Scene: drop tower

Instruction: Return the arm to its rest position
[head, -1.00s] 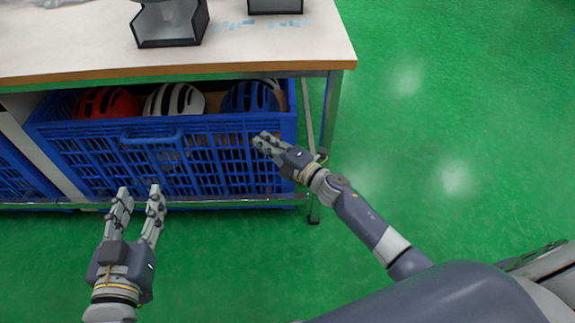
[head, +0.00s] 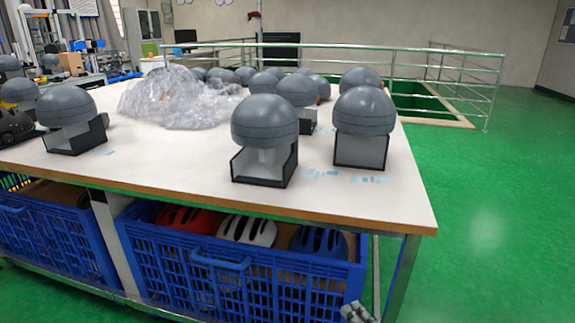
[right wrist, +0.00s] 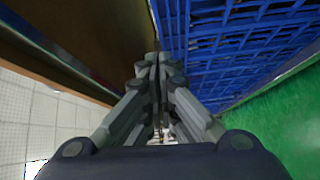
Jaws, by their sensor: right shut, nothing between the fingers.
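My right gripper (right wrist: 157,75) is shut and empty in the right wrist view, with its fingers together. Only its tip (head: 357,313) shows at the bottom edge of the head view, in front of the right end of a blue crate (head: 190,275). The crate's mesh wall also shows beside the fingers in the right wrist view (right wrist: 225,45). I cannot tell whether the fingers touch it. My left gripper is not in view now.
A white table (head: 180,150) holds several grey domes on black stands, such as the front one (head: 265,120), and clear plastic wrap (head: 180,97). Red, white and blue helmets (head: 245,230) lie in the crate underneath. Green floor (head: 490,220) is free to the right.

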